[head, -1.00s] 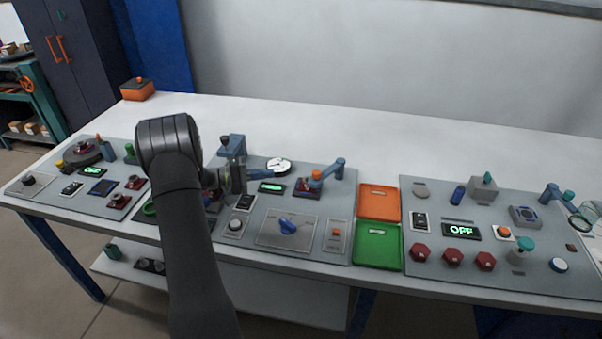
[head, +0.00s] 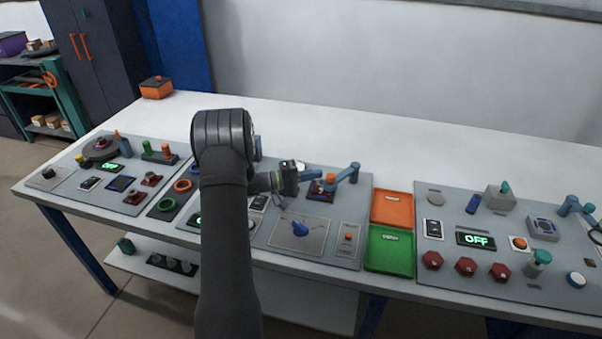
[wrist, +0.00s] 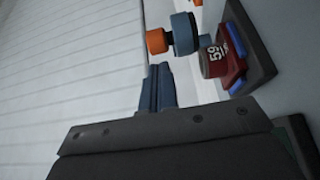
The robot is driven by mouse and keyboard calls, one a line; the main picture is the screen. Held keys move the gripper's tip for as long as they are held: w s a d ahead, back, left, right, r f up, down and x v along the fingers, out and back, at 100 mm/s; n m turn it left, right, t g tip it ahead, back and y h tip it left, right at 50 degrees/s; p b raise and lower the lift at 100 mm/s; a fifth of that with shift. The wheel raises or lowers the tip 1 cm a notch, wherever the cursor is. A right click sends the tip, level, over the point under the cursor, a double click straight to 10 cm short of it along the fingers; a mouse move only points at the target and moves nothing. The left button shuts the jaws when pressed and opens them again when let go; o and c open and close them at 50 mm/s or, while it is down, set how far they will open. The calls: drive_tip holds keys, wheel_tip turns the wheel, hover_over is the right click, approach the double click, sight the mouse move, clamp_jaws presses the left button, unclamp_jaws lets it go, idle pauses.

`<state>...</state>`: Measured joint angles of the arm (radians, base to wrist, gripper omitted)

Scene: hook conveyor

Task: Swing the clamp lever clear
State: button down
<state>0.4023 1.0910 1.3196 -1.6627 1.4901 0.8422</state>
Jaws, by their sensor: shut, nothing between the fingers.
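The clamp is at the right end of the middle panel in the head view. Its blue lever (head: 345,175) reaches left over a dark red block (head: 318,194), with an orange tip (head: 331,178) near the block. In the wrist view the blue lever end (wrist: 185,34), the orange tip (wrist: 155,41) and the red block marked 59 (wrist: 222,58) show at the top. My gripper (head: 306,177) is just left of the clamp. Its blue-grey fingers (wrist: 158,88) are together and empty, below the orange tip in the wrist picture. I cannot tell whether they touch it.
A blue knob (head: 300,229) on a plate lies in front of the clamp. An orange tray (head: 392,208) and a green tray (head: 389,250) sit to the right. The right panel carries an OFF display (head: 476,240) and red buttons.

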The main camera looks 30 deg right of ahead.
drive_tip(key=shift+s+d, duration=0.2)
drive_tip(key=shift+s, duration=0.15)
drive_tip(key=shift+s, duration=0.1)
drive_tip(key=shift+s+n+t, duration=0.6)
drive_tip(key=shift+s+t, duration=0.2)
drive_tip(key=shift+t, duration=0.1)
drive_tip(key=s+d+n+t, duration=0.1)
drive_tip(key=s, duration=0.1)
drive_tip(key=s+d+n+t, duration=0.1)
drive_tip(key=s+t, duration=0.1)
drive_tip(key=s, duration=0.1)
drive_tip(key=s+n+t, duration=0.1)
drive_tip(key=s, duration=0.1)
drive_tip(key=shift+s+d+t+h, duration=0.15)
drive_tip(key=shift+d+t+h, duration=0.15)
drive_tip(key=shift+d+t, duration=0.1)
drive_tip(key=shift+s+d, duration=0.7)
drive_tip(key=shift+s, duration=0.15)
